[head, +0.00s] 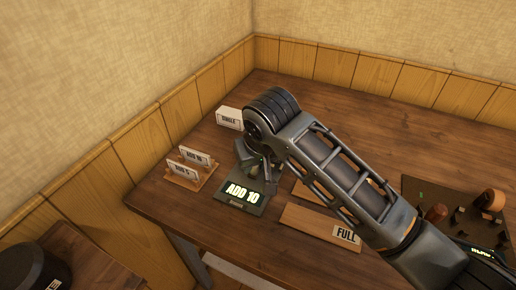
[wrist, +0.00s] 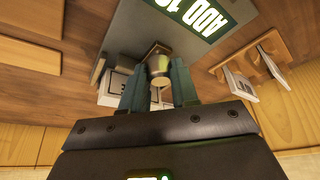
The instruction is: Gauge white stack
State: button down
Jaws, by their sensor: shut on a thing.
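A dark gauge plate (head: 252,199) lies near the table's left front part, its lit display reading "ADD 10". It also shows at the top of the wrist view (wrist: 145,28). My gripper (wrist: 158,84) points down over its far part, with its two green-grey fingers shut on a small olive and tan cylindrical piece (wrist: 159,66). In the head view my gripper (head: 256,170) is partly hidden by my arm. A white block (head: 229,118) with a black label stands behind the gauge. It is partly hidden behind a finger in the wrist view (wrist: 116,86). I cannot make out a separate white stack.
A wooden rack (head: 193,181) with cards "ADD 10" and "ADD 5" stands left of the gauge. A wooden board (head: 307,218) with a "FULL" tag lies to the right. A dark board (head: 424,192) with small parts is further right. The back of the table is clear.

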jog(key=shift+s+a, duration=0.25)
jog(key=shift+s, duration=0.05)
jog(key=c, duration=1.1)
grip_release()
jog(key=shift+c, duration=0.2)
jog(key=shift+d, duration=0.1)
jog(key=v, duration=0.8)
jog(key=shift+s+f, duration=0.1)
